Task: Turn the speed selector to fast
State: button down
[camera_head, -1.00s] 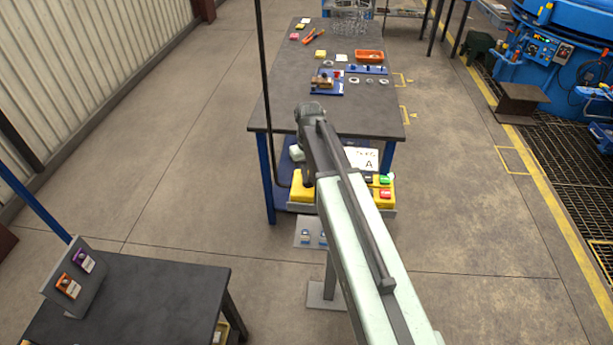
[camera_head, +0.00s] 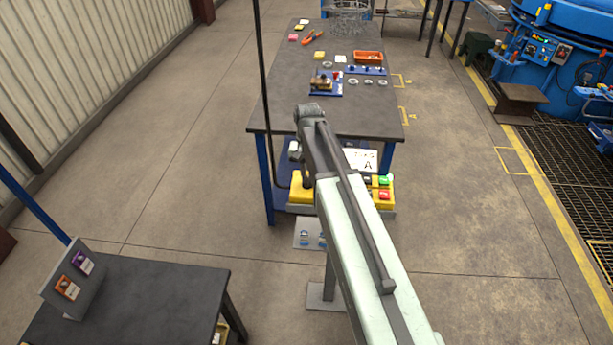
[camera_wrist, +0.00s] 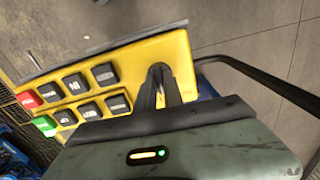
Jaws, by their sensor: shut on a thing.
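A yellow control box (camera_wrist: 130,58) fills the middle of the wrist view, with a red button, a green button and several black push buttons (camera_wrist: 103,74) on its face. My gripper (camera_wrist: 158,72) is at the end of the box away from the red and green buttons. Its dark fingers are closed together on the speed selector, which they hide almost wholly, so its setting cannot be read. In the head view the yellow box (camera_head: 301,192) shows on both sides of my arm, below the front edge of the workbench; my fingertips there are mostly hidden.
A dark workbench (camera_head: 350,122) stands behind the box, holding an orange tray (camera_head: 368,57) and small parts. A thin black pole or cable (camera_head: 262,80) rises at its left. A dark table (camera_head: 130,300) with a sign stand is at the lower left. Open floor lies between.

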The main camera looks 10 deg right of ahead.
aim_at(307, 178)
jog(key=m, duration=0.5)
jog(key=shift+a, duration=0.1)
jog(key=shift+m, duration=0.3)
dwell(0.4)
jog(key=c, duration=1.5)
grip_release()
jog(key=shift+o, duration=0.2)
notch_tip(307, 178, up, 8)
jog(key=p, duration=0.8)
jog(key=shift+f, duration=0.1)
